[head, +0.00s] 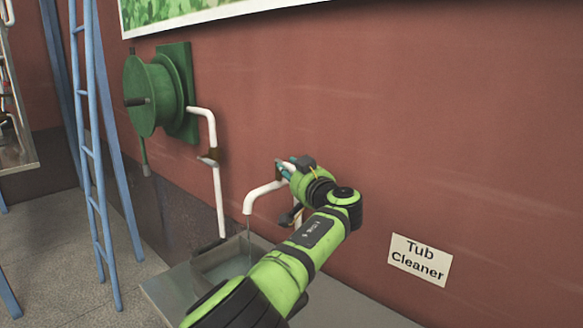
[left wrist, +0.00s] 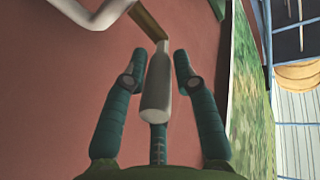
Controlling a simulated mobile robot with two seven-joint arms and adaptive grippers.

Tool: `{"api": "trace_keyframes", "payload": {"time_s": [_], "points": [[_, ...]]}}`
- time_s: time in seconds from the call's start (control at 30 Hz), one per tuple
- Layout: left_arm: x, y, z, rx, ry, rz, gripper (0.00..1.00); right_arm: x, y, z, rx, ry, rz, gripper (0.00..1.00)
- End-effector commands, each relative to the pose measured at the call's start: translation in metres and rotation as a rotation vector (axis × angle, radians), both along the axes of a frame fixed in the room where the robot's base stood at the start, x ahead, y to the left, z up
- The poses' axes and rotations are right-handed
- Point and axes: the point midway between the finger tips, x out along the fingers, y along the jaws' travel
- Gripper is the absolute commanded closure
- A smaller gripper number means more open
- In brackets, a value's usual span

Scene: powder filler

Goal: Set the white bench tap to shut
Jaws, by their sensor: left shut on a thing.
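A thin stream of water (head: 250,238) runs from the spout. My left gripper (head: 284,168) is at the tap's top, by the wall, and its arm hides part of the tap. A brown stem (left wrist: 150,25) joins the handle near a white pipe. My right gripper is not in view.
The grey basin (head: 207,262) stands below the spout. A green hose reel (head: 155,92) with a white pipe (head: 218,190) is on the wall to the left. Blue ladders (head: 92,150) stand further left. A "Tub Cleaner" sign (head: 419,259) is on the otherwise bare wall at right.

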Motion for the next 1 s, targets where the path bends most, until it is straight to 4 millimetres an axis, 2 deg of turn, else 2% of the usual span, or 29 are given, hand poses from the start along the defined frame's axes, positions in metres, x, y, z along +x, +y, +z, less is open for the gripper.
{"api": "trace_keyframes", "payload": {"time_s": [0.27,0.3,0.33,0.37,0.6,0.7,1.0], "points": [[-0.0013,-0.0005,-0.0033,-0.001,0.005,0.005,1.00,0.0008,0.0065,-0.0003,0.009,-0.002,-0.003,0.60],[-0.0013,-0.0003,-0.0034,-0.001,0.006,0.006,0.63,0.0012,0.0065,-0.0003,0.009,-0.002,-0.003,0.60],[-0.0013,-0.0002,-0.0034,-0.001,0.006,0.006,0.51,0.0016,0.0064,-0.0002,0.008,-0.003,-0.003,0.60],[-0.0012,-0.0001,-0.0033,-0.001,0.006,0.006,0.48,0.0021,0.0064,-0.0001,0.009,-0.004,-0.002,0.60],[-0.0006,0.0014,-0.0015,0.000,0.003,0.007,0.48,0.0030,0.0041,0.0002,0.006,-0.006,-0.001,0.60],[-0.0006,0.0013,-0.0012,0.001,0.003,0.006,0.48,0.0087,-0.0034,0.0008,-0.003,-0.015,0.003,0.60],[-0.0068,-0.0063,-0.0019,0.001,0.001,0.002,0.48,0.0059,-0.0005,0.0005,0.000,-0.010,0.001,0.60]]}}
